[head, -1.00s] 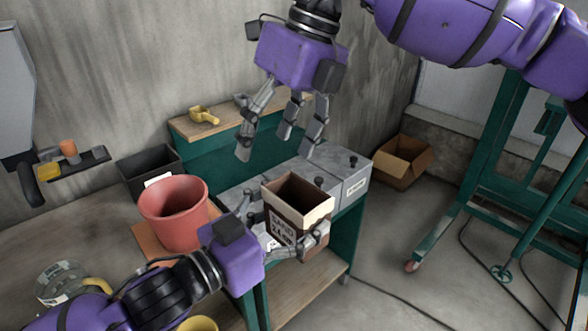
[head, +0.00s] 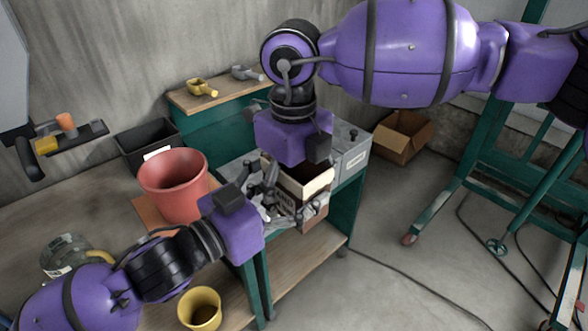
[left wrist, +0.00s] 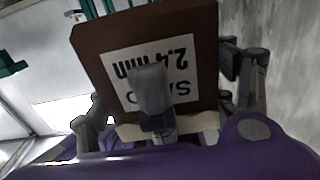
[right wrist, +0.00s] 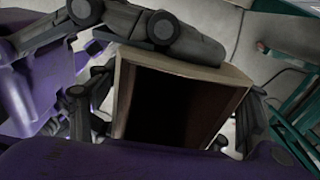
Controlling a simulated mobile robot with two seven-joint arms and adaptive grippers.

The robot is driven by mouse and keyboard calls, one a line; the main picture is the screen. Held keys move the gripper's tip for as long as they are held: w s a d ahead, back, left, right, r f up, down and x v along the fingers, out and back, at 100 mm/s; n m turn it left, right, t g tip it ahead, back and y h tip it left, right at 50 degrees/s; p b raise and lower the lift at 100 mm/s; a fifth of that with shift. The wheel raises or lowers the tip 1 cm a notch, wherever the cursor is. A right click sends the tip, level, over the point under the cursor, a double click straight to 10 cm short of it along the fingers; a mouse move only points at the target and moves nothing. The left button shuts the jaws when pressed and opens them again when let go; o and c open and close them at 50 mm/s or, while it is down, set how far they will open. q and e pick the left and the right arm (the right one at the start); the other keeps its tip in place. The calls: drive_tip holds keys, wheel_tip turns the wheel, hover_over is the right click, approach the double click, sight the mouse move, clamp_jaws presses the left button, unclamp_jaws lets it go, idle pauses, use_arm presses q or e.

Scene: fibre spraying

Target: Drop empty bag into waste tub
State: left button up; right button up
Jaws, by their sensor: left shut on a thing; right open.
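The bag (head: 316,190) is a stiff brown box shape with a cream rim and a white label, upright with its mouth up. My left gripper (head: 296,208) is shut on it from the left; the label shows in the left wrist view (left wrist: 186,57). In the right wrist view its dark mouth (right wrist: 172,108) looks empty, though the bottom is too dark to tell. My right gripper (right wrist: 165,85) is open, directly above the bag with fingers around its rim; contact is unclear. A black bin (head: 148,143) with a white label, possibly the waste tub, stands at the back left.
A red bucket (head: 173,187) stands left of the bag, close to my left gripper. A yellow cup (head: 200,309) is at the front. A cardboard box (head: 403,136) and green frame (head: 480,190) are on the right.

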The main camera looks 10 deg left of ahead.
drive_tip(key=shift+f, duration=0.7)
drive_tip(key=shift+s+a, duration=0.1)
drive_tip(key=shift+s, duration=0.05)
drive_tip(key=c, duration=1.2)
use_arm(q)
drive_tip(key=o, duration=1.8)
drive_tip(key=shift+c, duration=0.2)
drive_tip(key=shift+o, duration=0.8)
